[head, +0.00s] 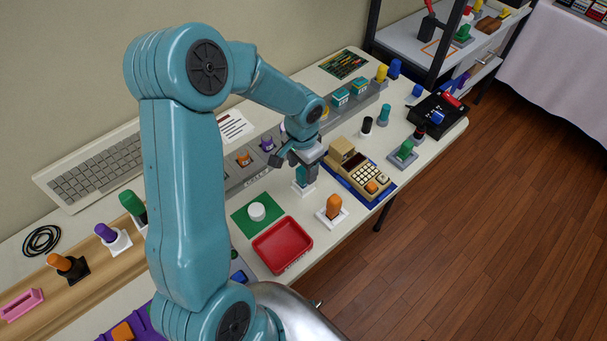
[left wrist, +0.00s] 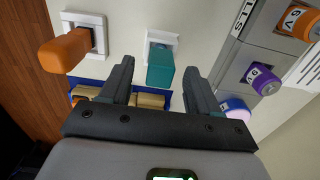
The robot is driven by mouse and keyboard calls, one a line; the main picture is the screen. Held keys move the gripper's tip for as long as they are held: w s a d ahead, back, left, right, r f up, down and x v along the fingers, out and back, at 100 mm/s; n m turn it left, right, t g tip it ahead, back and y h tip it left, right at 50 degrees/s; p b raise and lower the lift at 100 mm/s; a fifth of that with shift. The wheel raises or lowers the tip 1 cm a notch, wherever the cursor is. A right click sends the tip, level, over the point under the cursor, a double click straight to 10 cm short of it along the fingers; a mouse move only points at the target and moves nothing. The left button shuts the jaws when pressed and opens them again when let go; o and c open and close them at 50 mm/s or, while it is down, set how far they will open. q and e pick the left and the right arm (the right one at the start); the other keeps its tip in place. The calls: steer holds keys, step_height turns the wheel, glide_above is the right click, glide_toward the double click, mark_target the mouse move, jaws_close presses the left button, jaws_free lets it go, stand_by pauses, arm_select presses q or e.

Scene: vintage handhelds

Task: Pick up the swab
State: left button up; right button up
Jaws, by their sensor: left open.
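A teal, block-shaped handle (left wrist: 160,72) stands in a white square base (left wrist: 163,40) in the left wrist view. It may be the swab, but no label shows and I cannot be sure. My left gripper (left wrist: 157,78) is open, with one finger on each side of the teal handle and visible gaps. In the head view the left gripper (head: 297,160) points down over the same white base (head: 303,189) and largely hides the handle. My right gripper is not in view.
An orange handle (head: 333,206) in a white base stands nearby. A beige cash register (head: 352,167) is just right of the gripper. A grey rack (head: 238,177) with labelled pots lies behind. A red tray (head: 283,244) and green mat (head: 244,222) with a white round piece lie in front.

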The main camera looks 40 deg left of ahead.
arm_select(q)
steer(key=f, duration=0.4)
steer(key=shift+w+f, duration=0.2)
steer(key=shift+w, duration=0.05)
steer(key=shift+s+r, duration=0.15)
steer(key=c, duration=1.1)
steer(key=shift+o, duration=0.2)
